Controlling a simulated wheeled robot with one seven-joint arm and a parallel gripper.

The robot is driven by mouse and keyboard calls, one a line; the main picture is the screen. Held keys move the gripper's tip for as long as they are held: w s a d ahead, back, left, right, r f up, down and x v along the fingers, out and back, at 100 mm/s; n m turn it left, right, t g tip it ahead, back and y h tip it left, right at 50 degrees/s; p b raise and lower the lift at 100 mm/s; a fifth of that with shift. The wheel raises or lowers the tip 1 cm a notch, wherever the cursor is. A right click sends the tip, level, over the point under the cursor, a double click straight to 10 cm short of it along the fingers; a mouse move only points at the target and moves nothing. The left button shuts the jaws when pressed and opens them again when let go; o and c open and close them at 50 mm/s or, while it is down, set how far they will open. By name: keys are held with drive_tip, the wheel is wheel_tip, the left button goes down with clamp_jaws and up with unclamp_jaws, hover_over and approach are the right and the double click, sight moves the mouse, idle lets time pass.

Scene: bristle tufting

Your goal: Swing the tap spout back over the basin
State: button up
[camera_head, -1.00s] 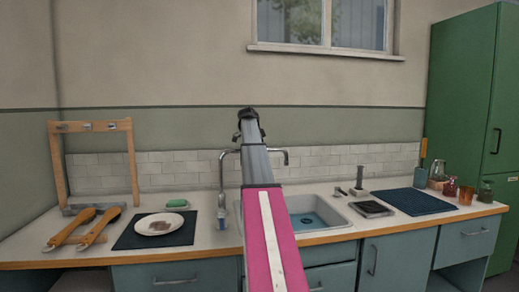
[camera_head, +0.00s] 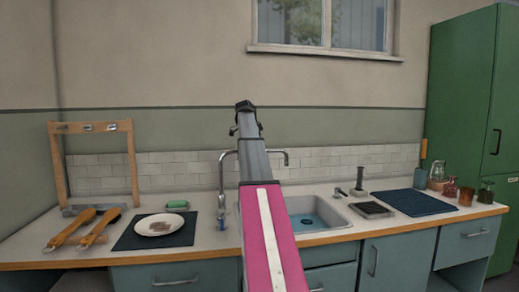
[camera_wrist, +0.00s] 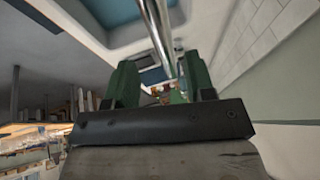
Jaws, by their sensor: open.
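The chrome tap (camera_head: 222,185) stands at the left of the basin (camera_head: 335,221). Its spout (camera_head: 285,158) runs to the right behind my arm and bends down at its end, near the basin's back left corner in the picture. My arm hides the spout's middle. In the wrist view, my gripper (camera_wrist: 158,78) has its two green fingers apart. The chrome spout tube (camera_wrist: 157,28) runs down the picture toward the gap between them. I cannot tell whether it touches either finger. The basin (camera_wrist: 110,12) shows at the top left there.
To the left are a plate (camera_head: 160,225) on a dark mat, a green sponge (camera_head: 177,204), wooden tools (camera_head: 85,228) and a wooden frame (camera_head: 134,165). To the right are a blue mat (camera_head: 415,203) and several jars. The tiled wall (camera_head: 335,165) stands close behind the tap.

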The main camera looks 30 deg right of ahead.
drive_tip(key=v, duration=0.7)
drive_tip(key=shift+s, duration=0.1)
